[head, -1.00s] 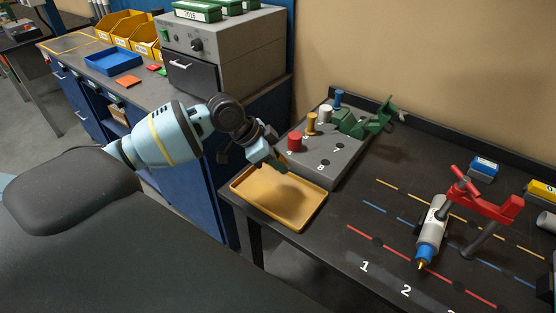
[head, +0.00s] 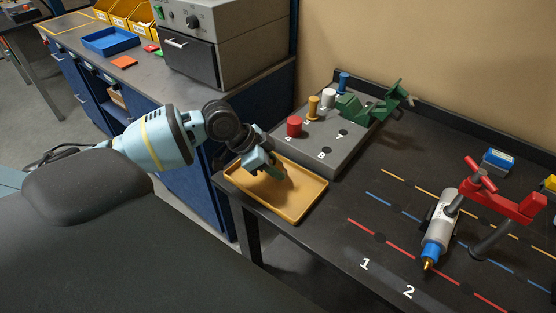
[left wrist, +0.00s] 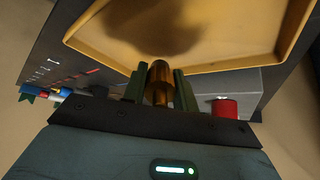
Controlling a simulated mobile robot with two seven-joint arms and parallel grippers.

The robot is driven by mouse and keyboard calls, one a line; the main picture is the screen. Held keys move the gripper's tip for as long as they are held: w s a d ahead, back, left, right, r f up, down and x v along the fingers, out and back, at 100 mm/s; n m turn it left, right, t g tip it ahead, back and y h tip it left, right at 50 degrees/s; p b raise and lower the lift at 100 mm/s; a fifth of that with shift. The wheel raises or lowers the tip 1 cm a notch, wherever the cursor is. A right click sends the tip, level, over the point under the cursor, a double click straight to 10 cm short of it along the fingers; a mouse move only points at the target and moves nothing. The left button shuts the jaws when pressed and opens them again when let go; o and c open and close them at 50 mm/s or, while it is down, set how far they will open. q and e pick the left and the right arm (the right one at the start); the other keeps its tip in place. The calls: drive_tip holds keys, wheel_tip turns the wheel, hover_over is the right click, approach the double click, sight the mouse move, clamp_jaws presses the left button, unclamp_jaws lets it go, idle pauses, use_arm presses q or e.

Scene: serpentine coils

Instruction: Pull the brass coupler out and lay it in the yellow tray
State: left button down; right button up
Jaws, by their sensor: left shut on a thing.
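The yellow tray (head: 305,211) lies at the left end of the dark bench and its rim also shows in the left wrist view (left wrist: 200,68). In the head view I cannot make out the coupler at the fingertips. I cannot tell whether it touches the tray floor. My right gripper is not in view.
A grey block (head: 345,152) behind the tray carries red (head: 294,127), yellow (head: 313,107), white and blue pegs and a green clamp (head: 358,110). A red clamp (head: 505,203) with a grey and blue cylinder (head: 438,240) stands at the right. The rest of the tray looks empty.

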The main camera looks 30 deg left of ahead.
use_arm(q)
drive_tip(key=shift+r, duration=0.1)
drive_tip(key=c, duration=1.1)
unclamp_jaws()
drive_tip(key=shift+o, duration=0.4)
drive_tip(key=v, duration=0.7)
drive_tip(key=shift+s+a+r, duration=0.15)
drive_tip(key=shift+s+r, duration=0.05)
drive_tip(key=shift+r, duration=0.1)
